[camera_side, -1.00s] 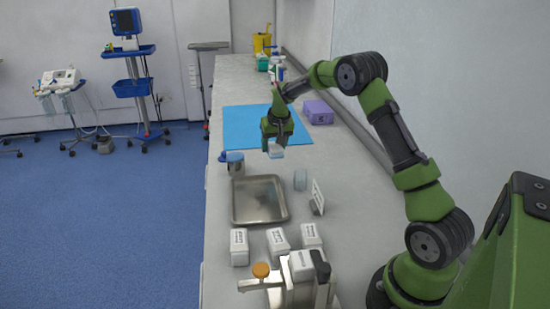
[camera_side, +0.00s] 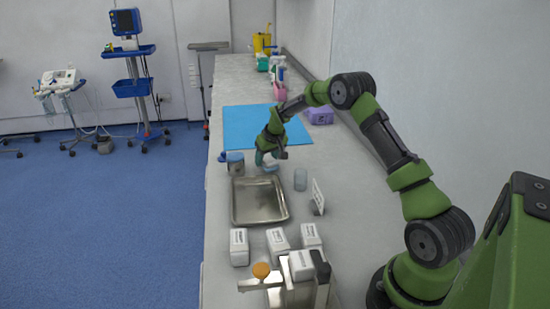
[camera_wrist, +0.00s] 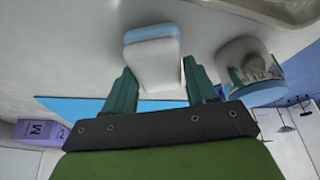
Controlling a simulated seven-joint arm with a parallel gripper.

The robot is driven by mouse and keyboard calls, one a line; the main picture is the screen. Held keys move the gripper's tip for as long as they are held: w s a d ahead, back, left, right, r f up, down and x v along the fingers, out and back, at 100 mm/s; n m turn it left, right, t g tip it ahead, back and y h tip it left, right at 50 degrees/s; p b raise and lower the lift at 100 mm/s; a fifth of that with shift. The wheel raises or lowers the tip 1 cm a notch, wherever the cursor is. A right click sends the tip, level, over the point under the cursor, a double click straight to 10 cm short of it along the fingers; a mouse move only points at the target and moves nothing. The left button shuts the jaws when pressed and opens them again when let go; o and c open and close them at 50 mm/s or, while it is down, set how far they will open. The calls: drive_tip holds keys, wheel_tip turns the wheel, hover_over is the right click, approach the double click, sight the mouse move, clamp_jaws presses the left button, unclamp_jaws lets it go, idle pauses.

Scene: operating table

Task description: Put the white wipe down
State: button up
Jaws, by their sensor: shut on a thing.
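The white wipe (camera_wrist: 153,62) is a small white block with a pale blue layer at one end, between the two fingers of my gripper (camera_wrist: 158,80) in the wrist view. My gripper is shut on it. In the side view my gripper (camera_side: 264,158) is low over the worktop, between the blue mat and the metal tray, and tilted. Only a small part of the wipe (camera_side: 271,167) shows there, partly hidden by my gripper. I cannot tell whether it touches the worktop.
A metal tray (camera_side: 236,212) lies in front. A blue-lidded jar (camera_side: 235,165) stands to the left and a clear cup (camera_side: 300,180) to the right. A small sign (camera_side: 318,197), several white boxes (camera_side: 239,247), a blue mat (camera_side: 245,124) and a purple box (camera_side: 319,113) are around.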

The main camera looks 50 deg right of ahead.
drive_tip(key=shift+f, duration=0.4)
drive_tip(key=shift+f, duration=0.2)
drive_tip(key=o, duration=0.9)
drive_tip(key=shift+o, duration=0.2)
drive_tip(key=shift+r, duration=0.1)
